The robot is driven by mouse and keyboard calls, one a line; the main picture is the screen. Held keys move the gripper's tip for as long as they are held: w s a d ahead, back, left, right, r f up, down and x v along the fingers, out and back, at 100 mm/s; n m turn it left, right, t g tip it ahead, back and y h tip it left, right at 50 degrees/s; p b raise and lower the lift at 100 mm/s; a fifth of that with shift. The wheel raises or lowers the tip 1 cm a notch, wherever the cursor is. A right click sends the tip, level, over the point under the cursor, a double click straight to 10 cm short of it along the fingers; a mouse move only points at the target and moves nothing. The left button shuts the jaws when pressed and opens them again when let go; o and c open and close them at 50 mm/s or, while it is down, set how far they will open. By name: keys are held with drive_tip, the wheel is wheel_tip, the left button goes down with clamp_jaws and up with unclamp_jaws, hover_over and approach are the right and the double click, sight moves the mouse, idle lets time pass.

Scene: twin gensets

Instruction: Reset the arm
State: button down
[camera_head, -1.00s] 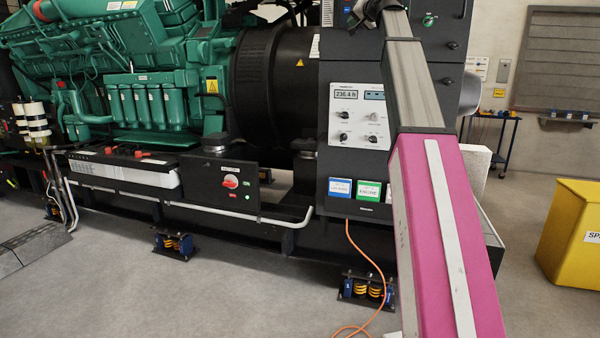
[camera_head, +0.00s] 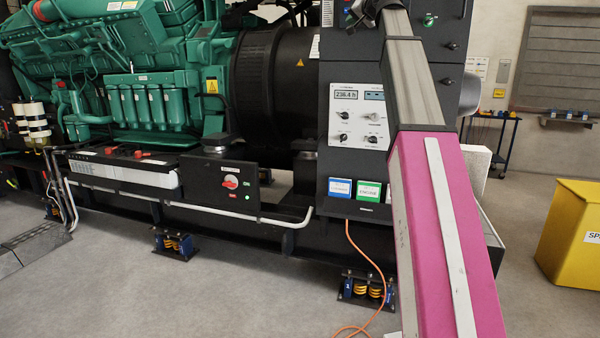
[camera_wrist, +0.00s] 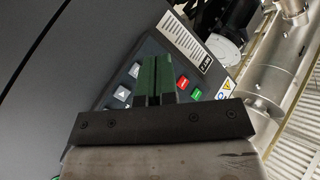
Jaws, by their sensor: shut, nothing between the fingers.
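My arm rises in front of the control cabinet in the head view, with a pink link at the lower right and a grey link above it. My gripper shows in the wrist view (camera_wrist: 157,80); its two green fingers are together with nothing between them. Beyond the fingers is a dark panel (camera_wrist: 125,75) with grey, red and green buttons. I cannot tell whether the fingertips touch it. The gripper's fingers do not show in the head view.
A green engine (camera_head: 120,60) and the control cabinet (camera_head: 350,160) stand ahead. A yellow bin (camera_head: 572,235) is at the right. An orange cable (camera_head: 372,262) hangs to the floor. Pipework (camera_wrist: 275,80) shows right in the wrist view.

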drive_tip(key=s+f+g+h, duration=0.2)
drive_tip(key=f+g, duration=0.2)
drive_tip(key=f, duration=2.3)
drive_tip(key=s+f+g+h, duration=0.2)
drive_tip(key=f+g, duration=0.1)
drive_tip(key=f, duration=2.4)
drive_tip(key=s+f+n+g+h, duration=0.1)
drive_tip(key=s+f+g, duration=0.2)
drive_tip(key=s+f, duration=1.2)
drive_tip(key=s+f+n+g+h, duration=0.1)
drive_tip(key=s+f+g, duration=0.3)
drive_tip(key=s+f, duration=1.1)
wheel_tip(320, 180, down, 6)
drive_tip(key=shift+d+r+g+h, duration=0.15)
drive_tip(key=shift+d+g+h, duration=0.2)
drive_tip(key=shift+h, duration=0.35)
drive_tip(key=shift+d, duration=0.1)
